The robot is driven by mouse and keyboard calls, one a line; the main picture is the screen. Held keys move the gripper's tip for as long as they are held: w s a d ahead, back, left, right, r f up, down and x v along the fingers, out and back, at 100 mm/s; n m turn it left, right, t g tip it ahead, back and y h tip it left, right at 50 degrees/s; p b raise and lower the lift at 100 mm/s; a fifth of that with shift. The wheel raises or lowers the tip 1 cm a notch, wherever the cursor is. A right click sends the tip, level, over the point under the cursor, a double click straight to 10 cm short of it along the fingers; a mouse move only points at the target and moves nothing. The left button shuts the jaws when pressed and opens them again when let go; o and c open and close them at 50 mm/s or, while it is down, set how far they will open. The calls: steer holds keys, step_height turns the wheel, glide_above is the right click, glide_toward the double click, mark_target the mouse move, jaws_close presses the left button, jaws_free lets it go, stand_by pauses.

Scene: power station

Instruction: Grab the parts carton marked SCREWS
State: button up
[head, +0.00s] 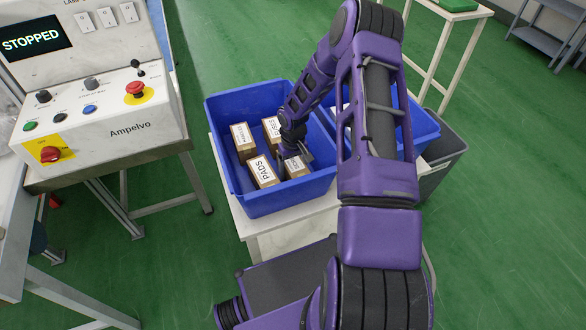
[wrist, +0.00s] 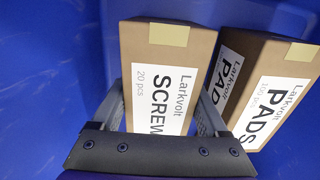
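The SCREWS carton (wrist: 161,85) is a brown box with a white label reading "Larkvolt SCREW…, 20 pcs", its lower end hidden by my gripper. In the head view, the carton beside my gripper (head: 297,168) shows only part of its label. It stands in the blue bin (head: 262,201). My gripper (wrist: 162,98) is down in the bin, one finger along each long side of the SCREWS carton. The fingers lie very close to its sides; I cannot tell whether they press on it.
The PADS carton (wrist: 277,95) stands close to the right of the SCREWS carton in the wrist view. Two more cartons (head: 243,138) (head: 270,127) stand farther back in the bin. A second blue bin (head: 420,125) is to the right. A control console (head: 100,115) stands at left.

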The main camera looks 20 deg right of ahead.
jaws_close()
steer(key=shift+r, duration=0.15)
